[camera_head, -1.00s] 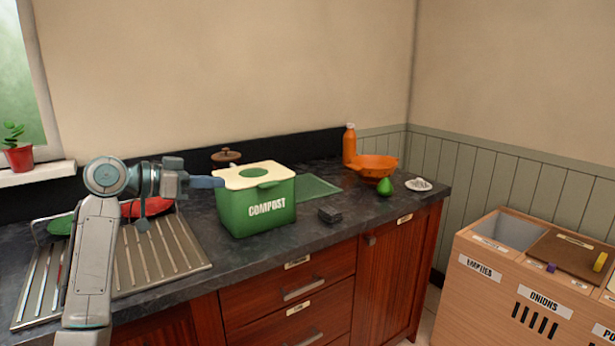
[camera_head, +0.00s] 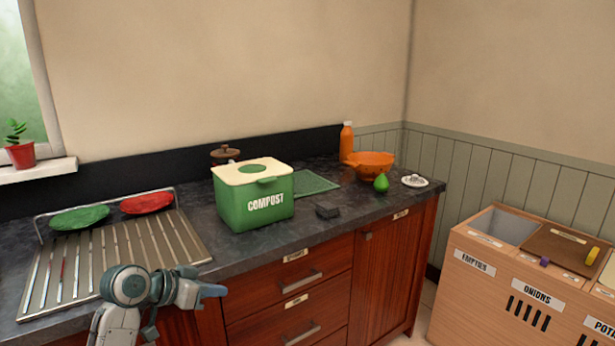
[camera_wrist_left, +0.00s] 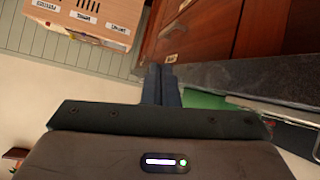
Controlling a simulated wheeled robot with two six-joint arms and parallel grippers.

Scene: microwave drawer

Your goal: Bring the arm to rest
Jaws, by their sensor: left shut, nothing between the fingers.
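My left gripper (camera_head: 214,290) is shut and empty. It is low in front of the counter's drawers, pointing right, with my left arm folded below the drying rack. In the left wrist view its two dark fingers (camera_wrist_left: 161,85) are together, with nothing between them. My right gripper does not show in either view.
The dark counter (camera_head: 250,252) holds a drying rack (camera_head: 120,262) with a green plate and a red plate, a green compost bin (camera_head: 253,212), an orange bowl (camera_head: 372,166), and a bottle (camera_head: 346,141). A wooden bin unit (camera_head: 480,292) stands right. Floor shows between.

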